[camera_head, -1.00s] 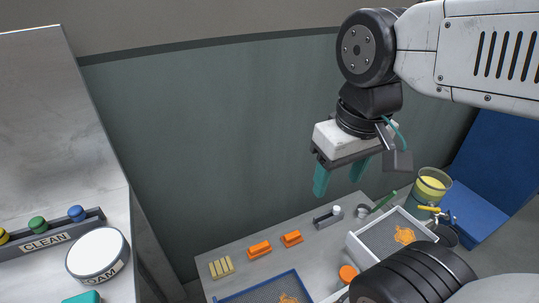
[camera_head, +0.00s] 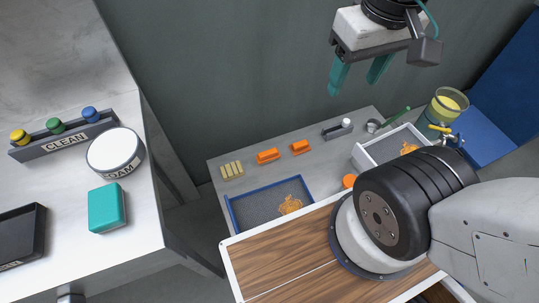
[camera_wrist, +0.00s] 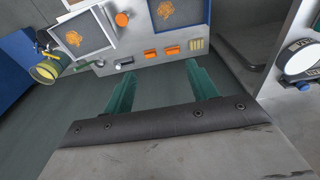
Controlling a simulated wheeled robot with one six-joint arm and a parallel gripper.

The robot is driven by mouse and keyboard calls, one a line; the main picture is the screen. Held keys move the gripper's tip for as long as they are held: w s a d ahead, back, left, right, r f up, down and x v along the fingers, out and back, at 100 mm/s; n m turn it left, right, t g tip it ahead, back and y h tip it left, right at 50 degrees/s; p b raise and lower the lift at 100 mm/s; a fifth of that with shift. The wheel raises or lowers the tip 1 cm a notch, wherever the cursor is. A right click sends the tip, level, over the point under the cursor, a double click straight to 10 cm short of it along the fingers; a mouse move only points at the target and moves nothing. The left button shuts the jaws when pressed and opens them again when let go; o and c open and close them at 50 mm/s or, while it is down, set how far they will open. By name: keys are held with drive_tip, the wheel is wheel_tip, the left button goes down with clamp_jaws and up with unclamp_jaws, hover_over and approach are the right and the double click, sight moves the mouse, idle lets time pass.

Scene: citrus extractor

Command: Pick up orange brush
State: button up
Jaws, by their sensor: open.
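Two small orange blocks, which look like brushes, lie side by side on the grey table. The left one (camera_head: 267,156) and the right one (camera_head: 300,147) are apart from each other. In the wrist view they show beyond my fingers (camera_wrist: 153,54) (camera_wrist: 172,51). I cannot make out bristles. My gripper (camera_head: 354,86) is open and empty, its teal fingers hanging above and behind the table, clear of both blocks. In the wrist view its spread fingers (camera_wrist: 160,69) point toward the table edge.
A blue-rimmed mesh tray (camera_head: 233,213) and a white-rimmed tray (camera_head: 371,163) hold orange pieces. Yellow strips (camera_head: 231,170), a dark holder (camera_head: 337,130) and a yellow-filled jar (camera_head: 447,104) are on or near the table. A counter at left holds a foam tub (camera_head: 115,152) and teal block (camera_head: 106,208).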

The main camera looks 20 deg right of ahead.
drive_tip(key=o, duration=0.9)
drive_tip(key=shift+w+f, duration=0.1)
drive_tip(key=shift+f, duration=0.15)
drive_tip(key=g, duration=0.2)
hover_over(268, 152)
wheel_tip(268, 152, down, 53)
drive_tip(key=shift+r, duration=0.2)
drive_tip(key=shift+w+f+t, duration=0.1)
drive_tip(key=shift+f+t, duration=0.15)
drive_tip(key=shift+t, duration=0.05)
drive_tip(key=shift+f, duration=3.6)
